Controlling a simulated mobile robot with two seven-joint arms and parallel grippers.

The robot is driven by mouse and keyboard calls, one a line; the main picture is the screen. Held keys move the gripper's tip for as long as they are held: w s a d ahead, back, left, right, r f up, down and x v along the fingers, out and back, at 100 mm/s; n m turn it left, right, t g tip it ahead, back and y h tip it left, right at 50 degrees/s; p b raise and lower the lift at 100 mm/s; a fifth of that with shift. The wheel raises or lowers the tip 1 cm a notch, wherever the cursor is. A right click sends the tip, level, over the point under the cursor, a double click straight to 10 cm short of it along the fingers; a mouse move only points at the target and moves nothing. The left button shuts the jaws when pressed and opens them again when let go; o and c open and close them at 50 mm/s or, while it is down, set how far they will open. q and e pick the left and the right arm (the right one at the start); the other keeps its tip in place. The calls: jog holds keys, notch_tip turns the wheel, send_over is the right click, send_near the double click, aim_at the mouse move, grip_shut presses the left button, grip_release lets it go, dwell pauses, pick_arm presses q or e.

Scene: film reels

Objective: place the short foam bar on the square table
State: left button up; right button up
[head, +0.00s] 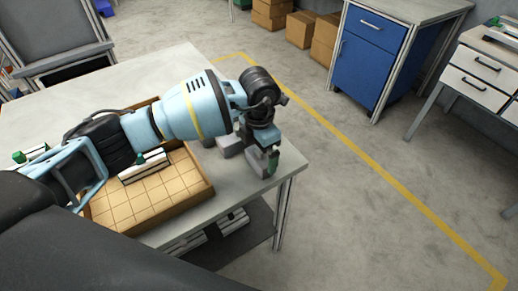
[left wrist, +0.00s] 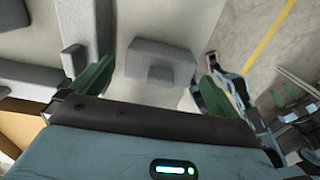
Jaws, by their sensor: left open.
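My left gripper (head: 255,145) is over the right end of a pale table (head: 110,75); I cannot tell if this is the square table. Its green-tipped fingers point down and are apart. In the left wrist view, a grey foam piece (left wrist: 160,50) with a smaller block face (left wrist: 161,76) lies between the fingers (left wrist: 154,92), with space on both sides. Grey foam (head: 258,166) also shows beneath the gripper in the head view, partly hidden by it. I cannot tell which piece is the short foam bar. My right gripper is not in view.
More grey blocks (left wrist: 25,75) lie left of the fingers in the left wrist view. A shallow wooden tray (head: 196,197) with a grid sits under my left arm. A blue cabinet (head: 365,60), a white drawer unit (head: 480,75) and cardboard boxes (head: 300,30) stand beyond open floor.

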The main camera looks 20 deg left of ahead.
pick_arm(q)
notch_tip(320, 180, up, 12)
dwell(0.5)
